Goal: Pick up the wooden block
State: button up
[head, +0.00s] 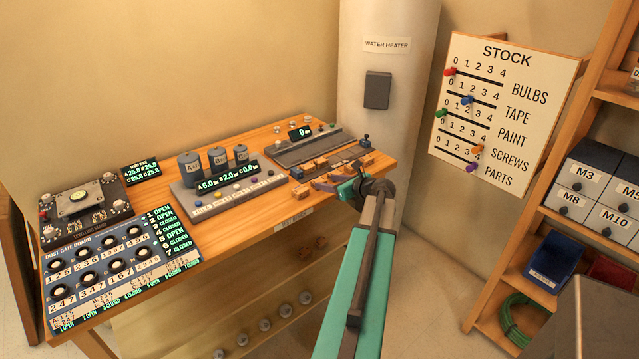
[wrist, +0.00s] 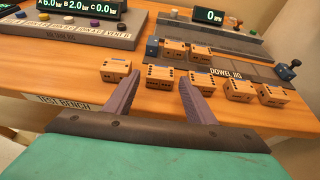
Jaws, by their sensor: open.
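Several small wooden blocks with dark dots sit at the right end of the bench; one block (wrist: 160,77) shows between the fingertips of my gripper (wrist: 157,86) in the wrist view, just beyond them. Other blocks stand left (wrist: 116,69) and right (wrist: 201,80) of it, with two more (wrist: 239,91) (wrist: 273,95) further right. Two blocks (wrist: 174,50) (wrist: 199,52) stand behind, at the dowel jig. My gripper is open, its fingers apart with nothing held. In the head view the gripper (head: 340,187) is over the bench's front edge. Which block is meant, I cannot tell.
The dowel jig (wrist: 225,72) with a dark knob (wrist: 287,70) lies behind the blocks. A grey console (head: 225,189) with canisters stands left on the bench (head: 240,235). A stock board (head: 500,110) and shelves are at right. Bare wood lies left of the blocks.

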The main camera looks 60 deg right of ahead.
aim_at(319, 181)
jog(key=shift+w+d+f, duration=0.15)
jog(key=shift+w+f, duration=0.1)
jog(key=shift+w, duration=0.25)
jog(key=shift+w, duration=0.1)
jog(key=shift+p+x, duration=1.05)
jog(key=shift+x, duration=1.45)
jog(key=shift+f, duration=0.2)
jog(key=shift+c, duration=0.3)
jog(key=c, duration=0.7)
jog(key=shift+c, duration=0.2)
jog(key=shift+r, duration=0.15)
